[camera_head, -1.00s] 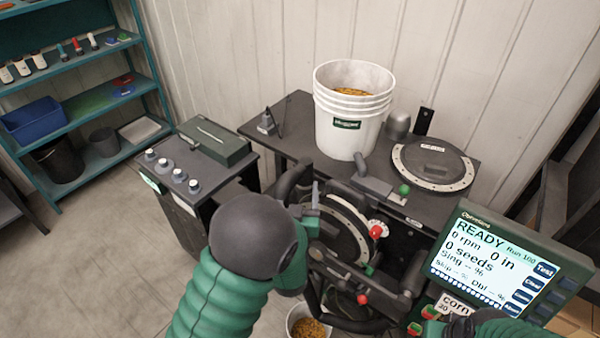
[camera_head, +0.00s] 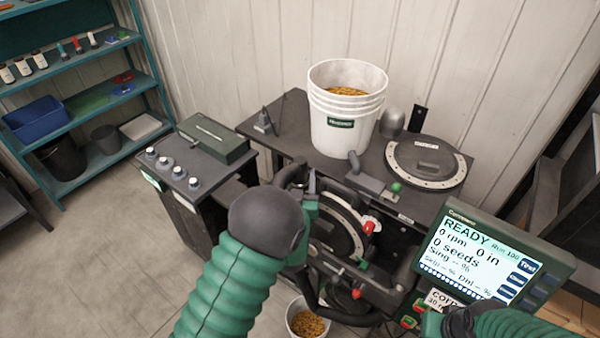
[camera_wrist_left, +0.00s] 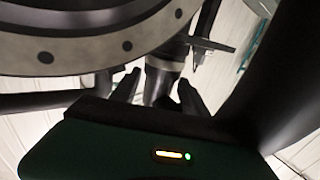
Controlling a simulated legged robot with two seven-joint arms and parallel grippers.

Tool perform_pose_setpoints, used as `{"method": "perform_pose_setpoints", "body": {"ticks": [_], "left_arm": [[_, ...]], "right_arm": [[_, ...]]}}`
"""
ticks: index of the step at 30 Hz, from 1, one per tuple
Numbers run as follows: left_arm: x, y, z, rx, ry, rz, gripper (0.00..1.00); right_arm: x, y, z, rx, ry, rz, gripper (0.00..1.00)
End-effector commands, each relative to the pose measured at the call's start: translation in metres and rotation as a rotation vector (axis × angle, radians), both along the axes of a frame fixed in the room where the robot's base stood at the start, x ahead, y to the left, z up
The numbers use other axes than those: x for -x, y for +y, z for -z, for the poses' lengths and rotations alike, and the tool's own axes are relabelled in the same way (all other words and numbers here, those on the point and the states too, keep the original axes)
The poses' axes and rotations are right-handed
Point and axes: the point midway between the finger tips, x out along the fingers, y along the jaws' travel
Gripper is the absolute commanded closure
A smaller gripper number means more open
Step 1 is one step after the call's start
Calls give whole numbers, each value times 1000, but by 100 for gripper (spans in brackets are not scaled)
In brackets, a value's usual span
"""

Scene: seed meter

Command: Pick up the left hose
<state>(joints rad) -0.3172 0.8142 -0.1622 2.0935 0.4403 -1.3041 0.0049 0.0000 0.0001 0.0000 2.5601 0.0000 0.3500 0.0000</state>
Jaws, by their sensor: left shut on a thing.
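The left hose (camera_head: 291,173) is a black curved tube at the upper left of the seed meter (camera_head: 345,230). My left gripper (camera_head: 309,190) is at this hose, beside the meter's round disc, partly hidden behind my own wrist. In the left wrist view, its two dark fingers stand on either side of a dark cylindrical hose end (camera_wrist_left: 160,78), and the gripper is shut on it. The rim of the disc (camera_wrist_left: 85,52) is close above. My right arm enters at the bottom right, and its fingers cannot be made out.
A white bucket of seed (camera_head: 345,110) and a round lid (camera_head: 428,163) stand on the bench behind. A display (camera_head: 490,255) reads READY at the right. A small seed cup (camera_head: 306,320) is below the meter. A control box (camera_head: 195,165) stands left. Open floor lies at lower left.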

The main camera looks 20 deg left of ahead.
Motion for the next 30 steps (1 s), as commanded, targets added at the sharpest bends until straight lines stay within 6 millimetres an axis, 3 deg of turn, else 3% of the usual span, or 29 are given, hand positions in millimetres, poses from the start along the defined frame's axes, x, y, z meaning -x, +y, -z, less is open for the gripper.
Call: {"method": "perform_pose_setpoints", "body": {"ticks": [11, 23, 30], "left_arm": [[0, -2, -12, 2, -2, 4, 100], [0, -2, -78, 1, -4, 3, 100], [49, -13, -69, 1, 0, 6, 100]], "right_arm": [[0, 0, -7, 0, 0, 0, 100], [0, 0, -46, 0, 0, 0, 100], [0, 0, -33, 0, 0, 0, 100]]}}
